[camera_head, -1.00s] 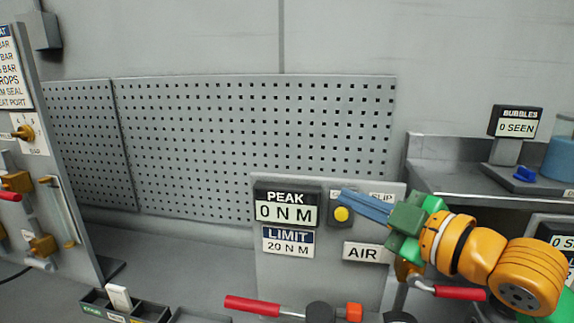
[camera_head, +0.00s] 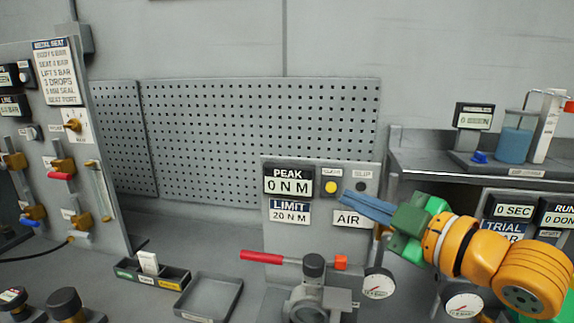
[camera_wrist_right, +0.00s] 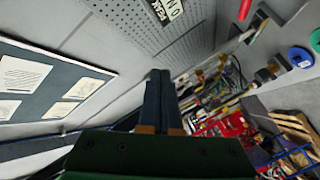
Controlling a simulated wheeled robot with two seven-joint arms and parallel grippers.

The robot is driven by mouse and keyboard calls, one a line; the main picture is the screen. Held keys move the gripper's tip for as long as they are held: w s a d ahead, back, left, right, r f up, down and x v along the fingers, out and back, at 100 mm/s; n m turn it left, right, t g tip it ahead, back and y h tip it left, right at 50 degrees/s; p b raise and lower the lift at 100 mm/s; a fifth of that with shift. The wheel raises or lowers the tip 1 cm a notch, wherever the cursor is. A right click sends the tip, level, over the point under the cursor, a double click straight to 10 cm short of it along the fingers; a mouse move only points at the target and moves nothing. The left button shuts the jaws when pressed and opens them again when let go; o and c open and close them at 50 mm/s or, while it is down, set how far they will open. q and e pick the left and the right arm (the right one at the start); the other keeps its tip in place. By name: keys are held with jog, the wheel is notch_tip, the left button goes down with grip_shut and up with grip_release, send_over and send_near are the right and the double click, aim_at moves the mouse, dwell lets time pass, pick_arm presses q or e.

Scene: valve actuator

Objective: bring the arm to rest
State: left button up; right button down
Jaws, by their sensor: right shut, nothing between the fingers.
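My right gripper (camera_head: 366,207) is shut and empty, with its blue fingers together, pointing left in front of the panel with the PEAK display (camera_head: 289,182). Its orange and green arm comes in from the right. In the right wrist view the shut fingers (camera_wrist_right: 160,98) point up the picture with nothing between them. Behind the gripper the panel carries a yellow button (camera_head: 331,187) and an AIR label (camera_head: 351,219). The valve (camera_head: 313,297) with a red-handled lever (camera_head: 262,257) stands below the fingers, apart from them. My left gripper is out of view.
A pressure gauge (camera_head: 378,284) sits right of the valve. An empty tray (camera_head: 209,297) and a small divided bin (camera_head: 172,277) lie left of it. A panel of knobs (camera_head: 76,170) stands far left. A shelf (camera_head: 470,178) with a blue container (camera_head: 515,144) is at right.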

jog(key=s+f+m+g+h, duration=0.2)
jog(key=f+m, duration=0.2)
jog(key=f, duration=0.9)
jog(key=s+f+m+g+h, duration=0.2)
jog(key=f+m+h, duration=0.1)
jog(key=f, duration=0.9)
jog(key=s+d+f+m+g+h, duration=0.2)
jog(key=s+d+f+m+g, duration=0.15)
jog(key=s+f, duration=0.6)
jog(key=s+d+f+m+g+h, duration=0.2)
jog(key=s+d+f+m+g, duration=0.15)
jog(key=s+f, duration=0.6)
notch_tip(320, 180, down, 20)
jog(key=s+a+g+b, duration=0.1)
jog(key=s+b, duration=0.2)
jog(key=b, duration=0.3)
pick_arm(q)
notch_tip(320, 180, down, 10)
jog(key=b, duration=0.4)
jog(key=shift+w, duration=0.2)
pick_arm(e)
jog(key=s+d+f+g, duration=0.1)
jog(key=s+d+f, duration=0.1)
jog(key=s+f, duration=1)
notch_tip(320, 180, down, 3)
jog(key=shift+h, duration=0.3)
jog(key=shift+s, duration=0.1)
